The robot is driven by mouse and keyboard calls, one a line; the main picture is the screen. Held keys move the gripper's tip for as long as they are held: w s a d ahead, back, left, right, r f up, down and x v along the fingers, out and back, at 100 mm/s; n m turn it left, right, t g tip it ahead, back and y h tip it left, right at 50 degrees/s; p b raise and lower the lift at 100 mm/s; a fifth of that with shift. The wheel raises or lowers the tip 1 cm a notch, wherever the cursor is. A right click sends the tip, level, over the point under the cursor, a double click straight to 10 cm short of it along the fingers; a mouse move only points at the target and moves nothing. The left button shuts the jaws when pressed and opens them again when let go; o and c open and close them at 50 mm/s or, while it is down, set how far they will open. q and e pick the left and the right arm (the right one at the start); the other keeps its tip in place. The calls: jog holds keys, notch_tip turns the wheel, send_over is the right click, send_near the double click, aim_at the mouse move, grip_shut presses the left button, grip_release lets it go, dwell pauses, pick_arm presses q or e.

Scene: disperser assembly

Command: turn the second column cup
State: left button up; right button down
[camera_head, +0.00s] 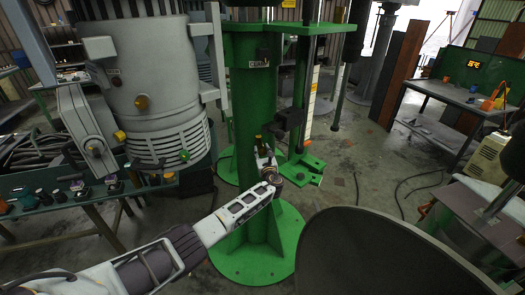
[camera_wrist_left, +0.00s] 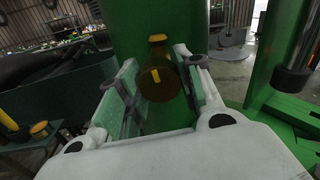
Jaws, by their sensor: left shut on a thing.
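The column cup (camera_wrist_left: 160,84) is a small, dark olive round piece with a yellow mark on its face, in the middle of the left wrist view. It sits against the green column (camera_wrist_left: 150,20). My left gripper (camera_wrist_left: 163,88) has a finger on each side of the cup and is shut on it. In the head view my left gripper (camera_head: 265,155) is at the front of the green column (camera_head: 248,105), where the cup shows only as a tiny dark shape. My right gripper is not in view.
A large grey motor housing (camera_head: 155,90) stands left of the column, above a green bench (camera_head: 85,205) with small parts. A green foot plate (camera_head: 303,170) lies right of the column. A dark curved rim (camera_head: 390,255) fills the lower right. A worktable (camera_head: 455,98) stands far right.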

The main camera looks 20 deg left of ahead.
pick_arm(q)
jog(key=shift+f+m, duration=0.15)
jog(key=shift+m, duration=0.35)
jog(key=o, duration=0.8)
jog(key=shift+o, duration=1.2)
jog(key=shift+s+d, duration=0.1)
jog(key=shift+s, duration=0.1)
jog(key=v, duration=1.1)
jog(key=shift+s, duration=0.25)
jog(key=shift+d, duration=0.15)
